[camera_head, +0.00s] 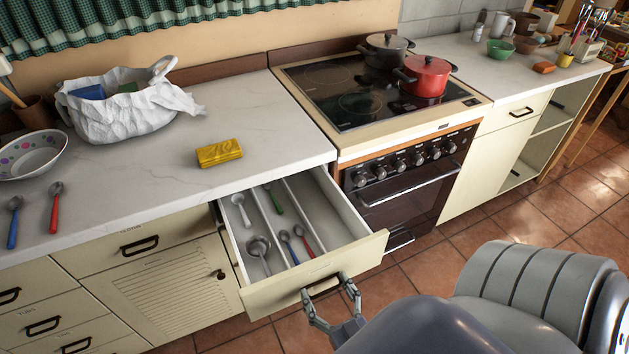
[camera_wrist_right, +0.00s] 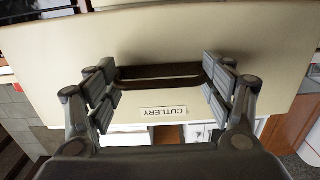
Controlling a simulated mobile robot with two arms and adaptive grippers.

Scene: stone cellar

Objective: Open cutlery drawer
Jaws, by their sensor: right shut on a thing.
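The cutlery drawer (camera_head: 262,297) is pulled well out from the counter in the head view. Its compartments hold a white spoon (camera_head: 241,206), a metal ladle (camera_head: 259,247), and utensils with green, blue and red handles. In the right wrist view the cream drawer front (camera_wrist_right: 250,50) has a "CUTLERY" label (camera_wrist_right: 163,111) and a dark bar handle (camera_wrist_right: 160,84). My right gripper (camera_head: 325,285) is shut on this handle, its fingers at the two ends of the bar. My left gripper is not in view.
A stove (camera_head: 410,170) with a red pot (camera_head: 427,77) stands right of the drawer. The counter (camera_head: 250,120) holds a yellow sponge (camera_head: 219,153), a white bag (camera_head: 130,110) and a bowl (camera_head: 30,155). Tiled floor (camera_head: 480,222) is open in front of the stove.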

